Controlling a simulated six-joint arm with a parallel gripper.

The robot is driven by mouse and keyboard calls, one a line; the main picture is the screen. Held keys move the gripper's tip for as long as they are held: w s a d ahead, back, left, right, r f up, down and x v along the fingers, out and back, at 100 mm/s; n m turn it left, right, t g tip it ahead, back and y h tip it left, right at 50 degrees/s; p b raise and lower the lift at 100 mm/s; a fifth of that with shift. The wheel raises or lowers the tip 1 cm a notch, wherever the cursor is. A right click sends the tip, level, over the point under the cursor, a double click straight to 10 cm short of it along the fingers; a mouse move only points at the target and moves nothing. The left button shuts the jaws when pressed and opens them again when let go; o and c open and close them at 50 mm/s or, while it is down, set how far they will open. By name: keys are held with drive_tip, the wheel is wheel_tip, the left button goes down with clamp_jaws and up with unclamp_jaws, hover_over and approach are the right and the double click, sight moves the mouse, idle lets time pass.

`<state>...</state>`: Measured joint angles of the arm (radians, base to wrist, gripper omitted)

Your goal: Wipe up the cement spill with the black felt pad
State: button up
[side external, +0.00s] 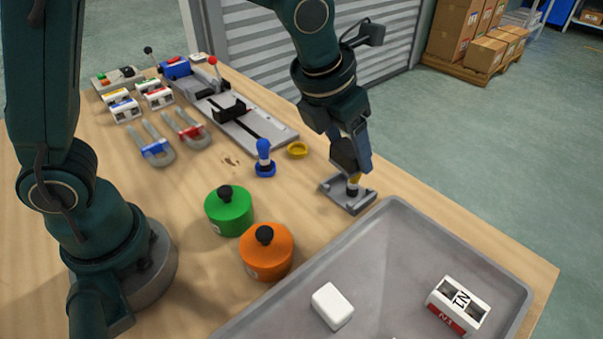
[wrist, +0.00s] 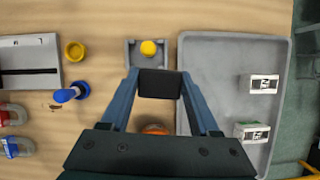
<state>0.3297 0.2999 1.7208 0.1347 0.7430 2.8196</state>
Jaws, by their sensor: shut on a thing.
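My gripper (wrist: 160,76) is shut on the black felt pad (wrist: 160,85), which spans between its two fingertips in the wrist view. In the side view my gripper (side external: 352,160) holds the dark pad (side external: 342,153) above the small grey holder (side external: 336,197). A yellow-knobbed piece (wrist: 148,48) stands in that holder, partly behind my gripper in the side view. The cement spill (side external: 231,161) is a few small brown spots on the wooden table, left of the blue-handled stamp-like tool (side external: 264,160). It also shows in the wrist view (wrist: 55,106), left of the pad and apart from it.
A yellow dish (side external: 297,151) lies near the blue tool. A green pot (side external: 228,211) and an orange pot (side external: 266,252) stand nearer the camera. A large grey tray (side external: 390,255) holds labelled blocks. A grey slide fixture (side external: 265,138) and horseshoe-shaped pieces (side external: 155,148) border the spill area.

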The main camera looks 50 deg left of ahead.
drive_tip(key=shift+c, duration=1.1)
wheel_tip(320, 180, up, 5)
drive_tip(key=shift+r, duration=0.2)
drive_tip(key=s+a+f+n+g+y, duration=0.15)
drive_tip(key=a+n+y, duration=0.25)
drive_tip(key=a+n, duration=0.75)
drive_tip(key=n+g, duration=0.6)
drive_tip(key=n, duration=1)
hover_over(230, 167)
drive_tip(key=d, duration=0.2)
drive_tip(key=shift+m, duration=0.25)
drive_tip(key=f, duration=1.4)
drive_tip(key=shift+w, duration=0.4)
drive_tip(key=shift+a+f, duration=0.35)
drive_tip(key=shift+f, duration=0.25)
drive_tip(key=shift+a+r, duration=0.15)
drive_tip(key=shift+a, duration=1.55)
drive_tip(key=shift+a+r, duration=0.15)
drive_tip(key=shift+a, duration=1.55)
drive_tip(key=shift+d+r, duration=0.2)
drive_tip(key=shift+d, duration=1.75)
drive_tip(key=shift+d+r, duration=0.2)
drive_tip(key=shift+d, duration=1.75)
drive_tip(key=shift+f, duration=0.4)
drive_tip(key=shift+w+a+r, duration=0.1)
drive_tip(key=shift+r, duration=3.55)
